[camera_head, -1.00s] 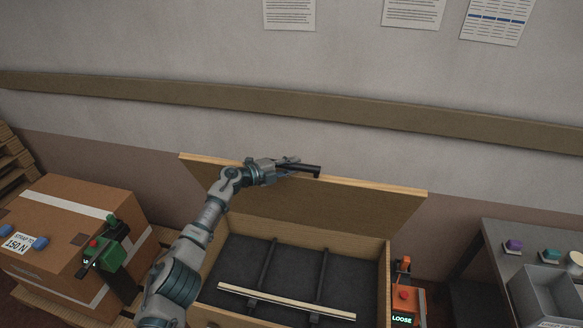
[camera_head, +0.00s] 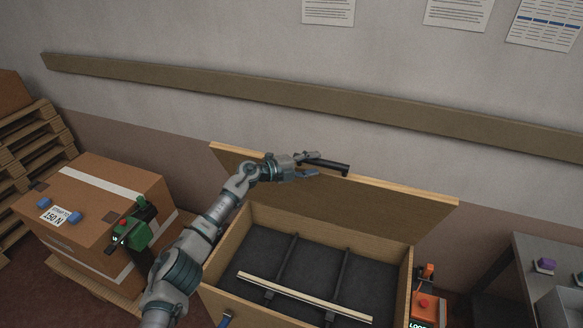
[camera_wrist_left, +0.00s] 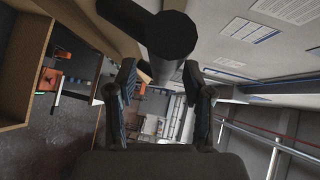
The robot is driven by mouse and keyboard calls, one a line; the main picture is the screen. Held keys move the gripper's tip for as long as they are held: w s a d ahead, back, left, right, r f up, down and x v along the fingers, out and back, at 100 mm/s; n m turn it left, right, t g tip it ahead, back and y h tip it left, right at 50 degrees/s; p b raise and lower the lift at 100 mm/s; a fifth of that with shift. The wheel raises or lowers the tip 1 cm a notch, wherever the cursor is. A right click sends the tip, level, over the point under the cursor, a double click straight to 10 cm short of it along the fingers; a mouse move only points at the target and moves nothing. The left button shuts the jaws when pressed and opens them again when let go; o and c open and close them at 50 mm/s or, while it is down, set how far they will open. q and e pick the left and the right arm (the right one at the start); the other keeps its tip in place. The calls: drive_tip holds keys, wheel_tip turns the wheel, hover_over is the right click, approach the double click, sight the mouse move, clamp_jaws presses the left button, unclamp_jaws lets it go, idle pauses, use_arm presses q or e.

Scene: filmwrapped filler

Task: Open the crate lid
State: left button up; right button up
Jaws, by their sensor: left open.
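The wooden crate (camera_head: 404,287) stands open in the head view. Its lid (camera_head: 400,208) is raised, leaning up toward the wall behind the crate. A black handle bar (camera_head: 334,165) sits at the lid's upper edge. My left gripper (camera_head: 313,165) is open at the left end of the handle, with one finger visibly spread below the bar. In the left wrist view the dark round bar end (camera_wrist_left: 170,35) is large above the open fingers of my left gripper (camera_wrist_left: 164,85); contact cannot be told. My right gripper is out of view.
A pale strip (camera_head: 300,298) lies across dark bars inside the crate. A taped carton (camera_head: 90,200) with a green device (camera_head: 134,230) stands left. An orange device (camera_head: 426,303) is right of the crate, near a grey table (camera_head: 540,262). The wall is close behind.

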use_arm(q)
drive_tip(key=v, duration=0.9)
drive_tip(key=shift+w+d, duration=0.15)
